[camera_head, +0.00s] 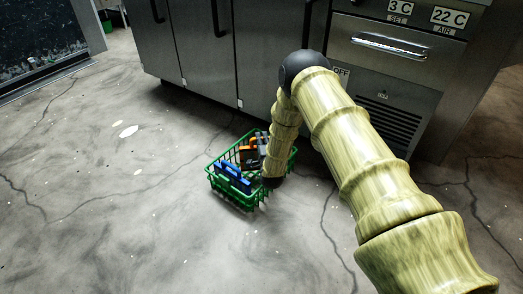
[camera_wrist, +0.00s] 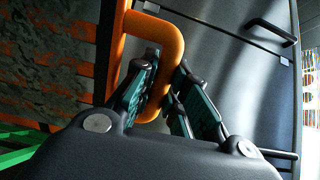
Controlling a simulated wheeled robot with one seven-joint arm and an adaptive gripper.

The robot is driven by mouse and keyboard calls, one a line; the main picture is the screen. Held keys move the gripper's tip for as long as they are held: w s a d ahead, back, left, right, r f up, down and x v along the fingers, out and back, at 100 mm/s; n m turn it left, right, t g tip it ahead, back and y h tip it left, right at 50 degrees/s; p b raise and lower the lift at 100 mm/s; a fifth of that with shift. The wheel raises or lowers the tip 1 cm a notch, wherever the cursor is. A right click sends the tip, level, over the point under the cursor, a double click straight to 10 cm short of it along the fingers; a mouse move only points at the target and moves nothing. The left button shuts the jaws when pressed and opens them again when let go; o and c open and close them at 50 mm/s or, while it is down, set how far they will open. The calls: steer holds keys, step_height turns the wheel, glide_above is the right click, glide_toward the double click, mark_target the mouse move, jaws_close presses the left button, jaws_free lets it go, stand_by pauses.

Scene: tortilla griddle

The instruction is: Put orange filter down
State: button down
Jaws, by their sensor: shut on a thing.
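The orange filter has an orange handle loop (camera_wrist: 178,45) and an orange frame around a dark grimy mesh (camera_wrist: 60,50), seen close up in the wrist view. My gripper (camera_wrist: 160,85) is shut on the handle, with its dark green finger pads on either side of the bar. In the head view the orange filter (camera_head: 246,157) shows as a small patch at the green basket (camera_head: 238,203), beside the dark gripper. My arm hides part of it. I cannot tell whether the filter rests on the basket's floor or hangs above it.
A blue object (camera_head: 233,178) is in the basket's front left part. The basket stands on the cracked grey floor (camera_head: 110,200), which is open to its left and front. Steel cabinets (camera_head: 205,55) stand behind it. A green bar (camera_wrist: 15,158) shows low in the wrist view.

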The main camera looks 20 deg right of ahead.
step_height(320, 180, down, 4)
steer(key=shift+f+b, duration=0.25)
steer(key=shift+b, duration=0.8)
steer(key=shift+r, duration=0.15)
steer(key=c, duration=1.4)
jaws_free()
steer(key=shift+f, duration=0.2)
steer(key=shift+c, duration=0.2)
steer(key=shift+r, duration=0.2)
steer(key=s+a+p, duration=0.1)
steer(key=s+p, duration=0.4)
steer(key=s, duration=0.7)
steer(key=shift+a, duration=0.35)
